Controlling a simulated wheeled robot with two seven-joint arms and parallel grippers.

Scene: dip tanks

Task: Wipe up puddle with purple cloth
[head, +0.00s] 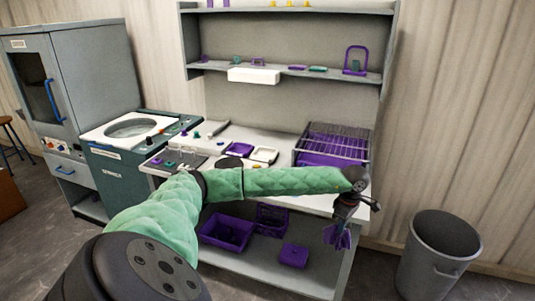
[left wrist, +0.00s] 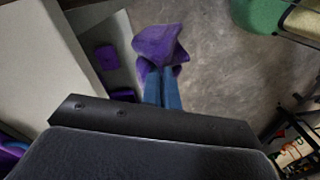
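The purple cloth (head: 338,236) hangs crumpled below my left gripper (head: 345,218), just off the front right corner of the workbench. In the left wrist view, the cloth (left wrist: 160,43) bunches at the tips of the blue fingers (left wrist: 162,86). The fingers are close together and shut on it. Grey floor lies beneath the cloth. I cannot make out a puddle in either view; my left arm hides part of the bench top. My right gripper is not in view.
The workbench (head: 325,205) holds a wire rack over a purple tray (head: 330,148). Purple bins (head: 226,232) sit on its lower shelf. A grey bin (head: 440,252) stands on the floor at right. A spinner machine (head: 130,160) stands at left. Floor between bench and bin is open.

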